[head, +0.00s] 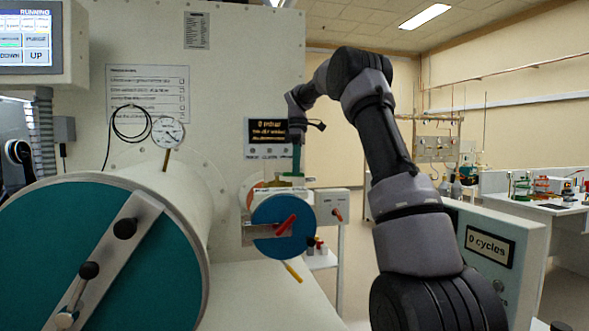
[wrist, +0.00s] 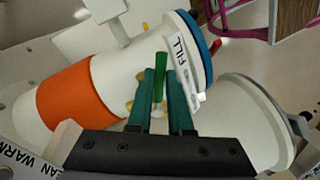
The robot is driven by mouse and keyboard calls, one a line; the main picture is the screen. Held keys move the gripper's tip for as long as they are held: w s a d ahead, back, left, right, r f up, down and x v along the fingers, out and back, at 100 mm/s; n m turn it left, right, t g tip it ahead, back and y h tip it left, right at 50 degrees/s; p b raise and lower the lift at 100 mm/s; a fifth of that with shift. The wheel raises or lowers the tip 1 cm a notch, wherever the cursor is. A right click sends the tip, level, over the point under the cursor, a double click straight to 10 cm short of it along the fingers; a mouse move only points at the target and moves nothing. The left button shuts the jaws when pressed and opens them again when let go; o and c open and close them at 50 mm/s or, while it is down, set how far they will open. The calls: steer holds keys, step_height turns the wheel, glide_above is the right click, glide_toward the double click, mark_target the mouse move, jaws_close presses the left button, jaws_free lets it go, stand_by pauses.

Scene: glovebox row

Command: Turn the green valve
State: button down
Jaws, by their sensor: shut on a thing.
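The green valve's lever (wrist: 158,73) shows in the wrist view as a narrow green bar on a white stem, beside a white "FILL" label (wrist: 187,68). My gripper (wrist: 161,88) has its two teal fingers on either side of the lever, shut on it. In the head view my gripper (head: 297,160) points down above the small blue-ended cylinder. There the lever is too small and too covered to make out clearly. The valve sits on the white cylinder with an orange band (wrist: 65,105). Its lower part is hidden by my fingers.
The small cylinder's blue end (head: 272,235) carries a red handle (head: 286,225). A large teal-ended cylinder (head: 60,260) fills the lower left, with a pressure gauge (head: 168,132) behind it. A box reading "0 cycles" (head: 489,248) stands right of my arm.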

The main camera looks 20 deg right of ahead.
steer(key=shift+w+d+n+h, duration=0.2)
steer(key=shift+w+n, duration=0.5)
steer(key=shift+n, duration=0.65)
steer(key=shift+w+d+n+h, duration=0.1)
steer(key=shift+w+n+h, duration=0.2)
steer(key=shift+w+n, duration=0.75)
steer(key=shift+s+n, duration=0.3)
steer(key=shift+n, duration=0.1)
steer(key=c, duration=0.8)
jaws_free()
steer(key=shift+c, duration=0.2)
step_height(320, 180, up, 7)
steer(key=w, duration=0.1)
steer(key=shift+w+r, duration=0.2)
